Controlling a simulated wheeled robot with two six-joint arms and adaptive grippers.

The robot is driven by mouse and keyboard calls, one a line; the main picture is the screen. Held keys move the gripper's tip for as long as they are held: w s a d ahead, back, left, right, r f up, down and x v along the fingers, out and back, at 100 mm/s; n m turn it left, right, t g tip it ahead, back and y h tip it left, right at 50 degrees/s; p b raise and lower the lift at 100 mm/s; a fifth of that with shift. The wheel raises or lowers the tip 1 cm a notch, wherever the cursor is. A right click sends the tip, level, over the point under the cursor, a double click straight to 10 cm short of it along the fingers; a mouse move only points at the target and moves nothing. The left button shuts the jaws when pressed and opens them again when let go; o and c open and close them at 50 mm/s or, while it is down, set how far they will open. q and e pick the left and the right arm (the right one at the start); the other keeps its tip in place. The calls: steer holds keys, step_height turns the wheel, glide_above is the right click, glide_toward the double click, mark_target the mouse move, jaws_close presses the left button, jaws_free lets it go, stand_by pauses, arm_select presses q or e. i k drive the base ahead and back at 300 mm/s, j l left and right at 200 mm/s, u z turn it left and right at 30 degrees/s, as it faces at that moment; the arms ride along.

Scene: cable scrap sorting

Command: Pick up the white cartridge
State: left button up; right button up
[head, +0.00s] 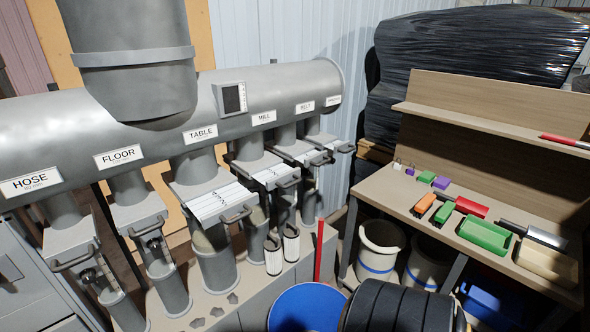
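Two white cartridges with dark tops stand upright side by side on the low ledge under the grey pipe manifold in the head view. The left white cartridge (273,257) is slightly nearer, and the right white cartridge (291,245) is just beside it. Both appear free of any hold. Neither of my grippers shows in the head view.
Grey gate valves with handles (235,214) hang above and left of the cartridges. A red upright bar (319,250) stands to their right. A blue round lid (307,308) and a black ribbed drum (397,309) are in front. A wooden bench (385,205) holds scoops and brushes.

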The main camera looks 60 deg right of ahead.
mark_target(272, 245)
steer(key=z, duration=1.65)
steer(key=i+j+u, duration=0.1)
steer(key=j, duration=0.15)
